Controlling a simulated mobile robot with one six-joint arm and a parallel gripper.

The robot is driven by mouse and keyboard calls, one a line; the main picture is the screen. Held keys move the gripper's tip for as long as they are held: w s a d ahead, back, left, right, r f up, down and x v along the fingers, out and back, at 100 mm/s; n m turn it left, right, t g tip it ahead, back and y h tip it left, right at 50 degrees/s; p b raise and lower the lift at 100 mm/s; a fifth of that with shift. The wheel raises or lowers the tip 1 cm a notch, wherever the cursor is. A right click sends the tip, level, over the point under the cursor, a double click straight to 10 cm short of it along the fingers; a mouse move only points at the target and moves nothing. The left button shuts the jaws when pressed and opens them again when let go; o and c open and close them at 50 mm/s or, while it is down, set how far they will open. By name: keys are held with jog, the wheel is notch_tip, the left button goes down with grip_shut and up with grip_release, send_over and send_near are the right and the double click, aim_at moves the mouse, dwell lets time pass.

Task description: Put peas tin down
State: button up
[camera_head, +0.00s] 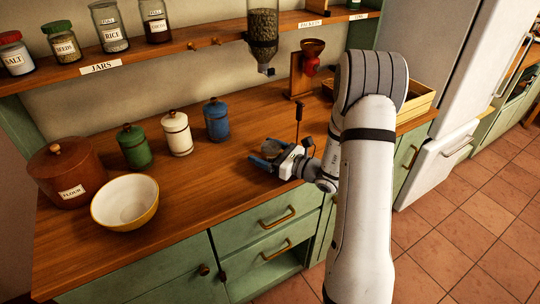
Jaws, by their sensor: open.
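My gripper (263,153) is low over the wooden counter, right of the blue canister, with its blue fingers pointing left and apart. A small greyish shape shows between or behind the fingers; I cannot tell whether it is a tin or part of my gripper. No label reading peas can be made out. A green canister (134,147), a white canister (177,134) and a blue canister (216,120) stand upright in a row on the counter (215,195), apart from my gripper.
A flour canister (64,174) and a yellow-rimmed bowl (125,202) stand at the left. A shelf with jars (110,30) and a hanging dispenser (263,35) is above. A wooden stand (303,72) and wooden box (415,100) are behind my arm. The counter's middle front is clear.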

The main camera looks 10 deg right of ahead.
jog(key=shift+c, duration=0.3)
jog(key=c, duration=1)
jog(key=shift+c, duration=1.3)
jog(key=shift+r, duration=0.15)
